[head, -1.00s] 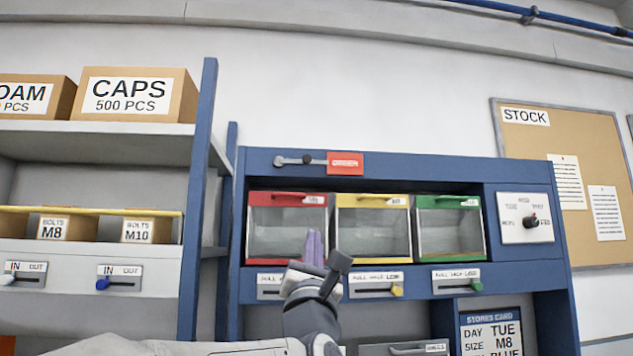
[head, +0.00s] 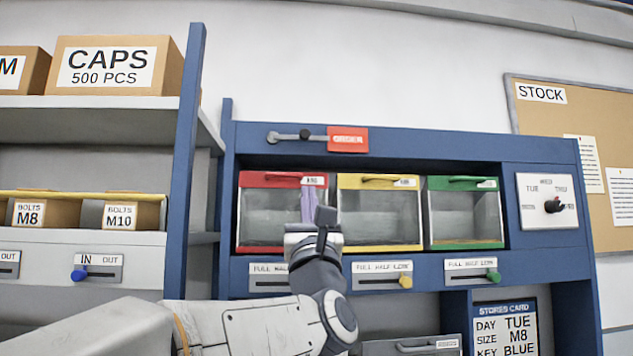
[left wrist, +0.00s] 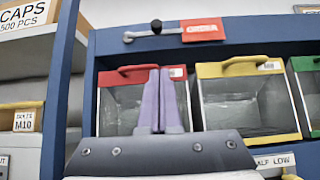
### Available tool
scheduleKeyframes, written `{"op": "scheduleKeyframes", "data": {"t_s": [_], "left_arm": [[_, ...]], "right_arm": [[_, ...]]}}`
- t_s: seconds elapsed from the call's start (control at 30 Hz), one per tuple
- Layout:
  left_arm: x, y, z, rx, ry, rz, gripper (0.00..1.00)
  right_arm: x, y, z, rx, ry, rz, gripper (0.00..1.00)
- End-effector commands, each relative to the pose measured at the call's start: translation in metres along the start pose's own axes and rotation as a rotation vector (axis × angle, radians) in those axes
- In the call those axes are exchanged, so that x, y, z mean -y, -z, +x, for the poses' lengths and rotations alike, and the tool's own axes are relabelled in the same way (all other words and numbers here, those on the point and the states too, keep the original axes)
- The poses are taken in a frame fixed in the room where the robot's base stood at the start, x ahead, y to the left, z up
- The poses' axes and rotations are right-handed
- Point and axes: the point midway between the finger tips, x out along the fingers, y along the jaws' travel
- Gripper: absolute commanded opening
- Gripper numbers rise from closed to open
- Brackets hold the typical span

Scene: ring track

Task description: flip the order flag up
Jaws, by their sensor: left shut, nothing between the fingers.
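The order flag (head: 347,139) is a red plate marked ORDER, at the right end of a grey arm with a black knob (head: 305,133), on the blue top rail of the cabinet. The arm lies level. In the left wrist view the flag (left wrist: 203,31) and knob (left wrist: 156,26) show at the top. My left gripper (head: 308,204), with purple fingers, is shut and empty in front of the red bin, below the flag and apart from it. In the left wrist view its fingers (left wrist: 158,98) point up, pressed together. My right gripper is not in view.
Red (head: 268,208), yellow (head: 375,215) and green (head: 465,215) framed clear bins sit below the flag. Sliders and a dial plate (head: 547,201) are on the cabinet. A shelf upright (head: 185,165) stands left. The wall above the flag is clear.

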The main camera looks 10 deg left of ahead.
Motion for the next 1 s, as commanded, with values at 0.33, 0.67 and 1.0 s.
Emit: {"op": "scheduleKeyframes", "data": {"t_s": [0.33, 0.67, 1.0], "left_arm": [[-0.001, -0.005, 0.071, 0.000, -0.001, 0.004, 0.00], [0.000, -0.024, 0.105, 0.000, 0.001, 0.001, 0.00], [0.000, -0.029, 0.110, 0.000, 0.001, 0.001, 0.00]], "right_arm": [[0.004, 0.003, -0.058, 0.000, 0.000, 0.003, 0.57], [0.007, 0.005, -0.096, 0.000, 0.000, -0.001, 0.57], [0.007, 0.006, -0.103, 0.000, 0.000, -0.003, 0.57]]}}
